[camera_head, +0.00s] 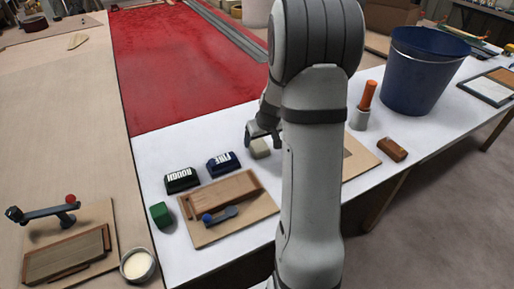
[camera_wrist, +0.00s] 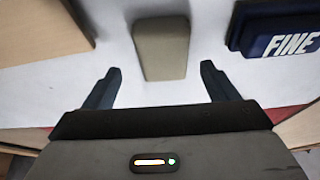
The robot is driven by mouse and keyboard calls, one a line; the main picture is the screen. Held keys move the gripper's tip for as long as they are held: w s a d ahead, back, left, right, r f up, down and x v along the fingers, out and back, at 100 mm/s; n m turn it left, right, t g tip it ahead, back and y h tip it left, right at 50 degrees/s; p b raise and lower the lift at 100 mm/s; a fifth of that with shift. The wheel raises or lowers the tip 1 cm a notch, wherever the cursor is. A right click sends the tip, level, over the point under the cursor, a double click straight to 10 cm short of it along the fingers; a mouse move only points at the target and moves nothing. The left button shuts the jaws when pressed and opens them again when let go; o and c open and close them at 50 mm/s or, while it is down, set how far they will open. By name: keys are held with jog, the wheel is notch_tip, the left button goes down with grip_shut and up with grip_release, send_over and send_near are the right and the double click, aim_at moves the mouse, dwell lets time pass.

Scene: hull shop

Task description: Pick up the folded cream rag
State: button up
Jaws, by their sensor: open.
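The folded cream rag (camera_head: 260,149) is a small beige block on the white tabletop, just right of the blue FINE block. In the wrist view the rag (camera_wrist: 162,47) lies flat ahead of the fingertips, roughly centred between them. My gripper (camera_head: 262,133) is above and beside the rag in the head view. In the wrist view my gripper (camera_wrist: 160,74) shows two dark fingers spread apart with nothing between them. My arm covers the table just right of the rag in the head view.
The FINE block (camera_head: 223,164) and ROUGH block (camera_head: 181,180) stand left of the rag. A wooden board (camera_head: 205,237) lies in front; another (camera_head: 360,158) lies right. A blue bucket (camera_head: 417,75), orange-handled tool (camera_head: 367,97) and brown block (camera_head: 392,149) stand farther right. Bare white tabletop surrounds the rag.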

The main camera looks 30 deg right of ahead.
aim_at(258, 144)
jog(key=x, duration=0.4)
jog(key=shift+s+a+f, duration=0.1)
jog(key=shift+a, duration=0.15)
jog(key=shift+c, duration=0.3)
jog(key=c, duration=1)
notch_tip(258, 144, up, 10)
jog(key=shift+r+p, duration=0.1)
jog(key=shift+p, duration=0.5)
